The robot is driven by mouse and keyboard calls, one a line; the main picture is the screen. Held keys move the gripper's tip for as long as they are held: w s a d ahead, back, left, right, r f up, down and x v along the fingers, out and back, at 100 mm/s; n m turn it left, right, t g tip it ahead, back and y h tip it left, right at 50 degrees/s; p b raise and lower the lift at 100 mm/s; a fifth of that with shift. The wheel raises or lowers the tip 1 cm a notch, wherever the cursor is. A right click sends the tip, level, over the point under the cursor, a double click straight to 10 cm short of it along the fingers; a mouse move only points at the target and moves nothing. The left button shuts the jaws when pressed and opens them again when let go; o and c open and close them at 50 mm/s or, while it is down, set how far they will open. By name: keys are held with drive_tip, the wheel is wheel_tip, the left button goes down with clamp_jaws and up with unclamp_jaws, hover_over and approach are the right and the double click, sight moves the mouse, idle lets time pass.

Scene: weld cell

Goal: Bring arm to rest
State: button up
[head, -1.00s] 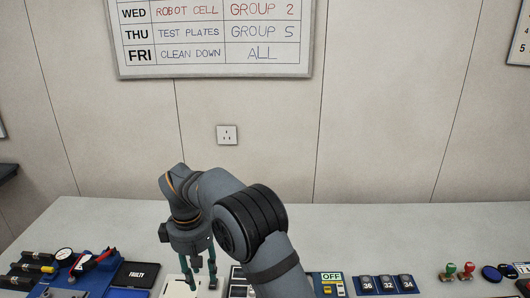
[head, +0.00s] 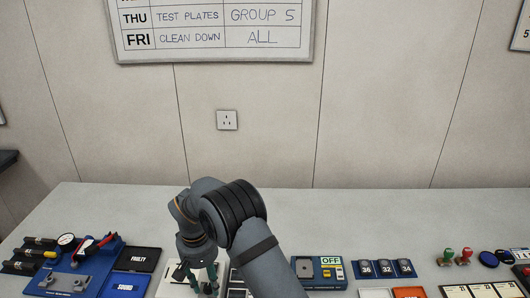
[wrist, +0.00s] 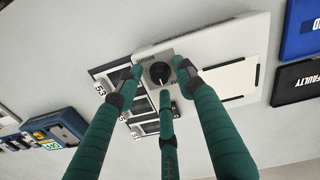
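My arm reaches forward over the bench in the head view, bent down at the wrist. My gripper (head: 198,284) points down there, its fingertips close to the bottom edge of the picture. In the wrist view my gripper (wrist: 152,88) shows three green fingers with dark tips set apart. They are open over a white board (wrist: 222,45). A round black knob (wrist: 160,73) on a small grey plate shows between the fingertips. Nothing is visibly held. I cannot tell whether the tips touch the board.
To the left are a blue fixture (head: 65,277) with tools, a black FAULTY tray (head: 138,259) and a blue tray (head: 125,285). To the right are an OFF-marked device (head: 319,271), numbered blue blocks (head: 383,269) and stamps (head: 456,257). The bench's back strip is clear.

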drive_tip(key=m+p, duration=0.2)
drive_tip(key=m, duration=0.5)
drive_tip(key=shift+r, duration=0.2)
drive_tip(key=m+p, duration=0.2)
drive_tip(key=m, duration=0.1)
drive_tip(key=shift+m+p, duration=0.35)
drive_tip(key=shift+m, duration=0.05)
drive_tip(key=shift+w+f+m+p, duration=0.1)
drive_tip(key=shift+f+m+p, duration=0.1)
drive_tip(key=shift+m+p, duration=1)
drive_tip(key=shift+m+b, duration=0.3)
drive_tip(key=shift+b, duration=0.05)
